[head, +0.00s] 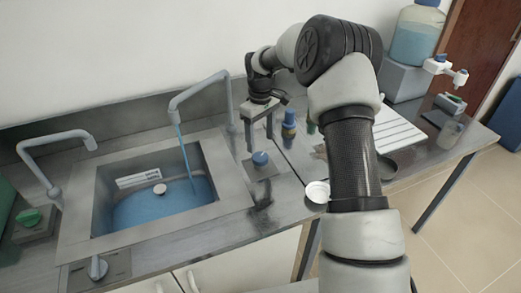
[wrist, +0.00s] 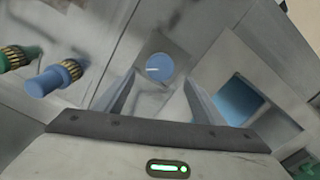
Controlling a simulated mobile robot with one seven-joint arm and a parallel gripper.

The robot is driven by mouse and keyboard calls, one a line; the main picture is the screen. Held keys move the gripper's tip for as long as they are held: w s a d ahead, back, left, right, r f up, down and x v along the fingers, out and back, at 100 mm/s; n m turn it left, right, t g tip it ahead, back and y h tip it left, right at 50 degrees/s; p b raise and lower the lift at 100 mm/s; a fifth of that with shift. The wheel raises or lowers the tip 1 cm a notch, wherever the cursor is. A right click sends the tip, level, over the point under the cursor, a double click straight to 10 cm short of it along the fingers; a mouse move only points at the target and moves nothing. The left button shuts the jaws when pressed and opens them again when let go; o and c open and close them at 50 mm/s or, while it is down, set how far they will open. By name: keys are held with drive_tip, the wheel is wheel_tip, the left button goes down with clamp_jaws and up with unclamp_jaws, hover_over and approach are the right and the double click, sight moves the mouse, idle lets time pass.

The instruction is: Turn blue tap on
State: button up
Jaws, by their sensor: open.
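The blue tap knob (head: 260,158) sits on a square metal plate on the counter, right of the sink. In the wrist view the round blue knob (wrist: 160,66) shows a pale line on its face, and it appears ahead between the fingertips. My gripper (head: 259,143) is open, pointing down just above the knob; no contact is clear. Its two fingers also show in the wrist view (wrist: 160,80). The grey spout (head: 200,88) behind the sink has a blue stream of water (head: 186,160) running into the sink.
The sink (head: 225,192) holds blue water. Another spout (head: 55,140), a green knob (head: 30,217) and a grey knob (head: 97,268) are at the left. A blue-topped bottle (head: 289,125) stands close right of my gripper. A white round dish (head: 317,192) lies near the front edge.

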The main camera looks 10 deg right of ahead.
wheel_tip(320, 180, up, 11)
drive_tip(key=shift+f, duration=0.15)
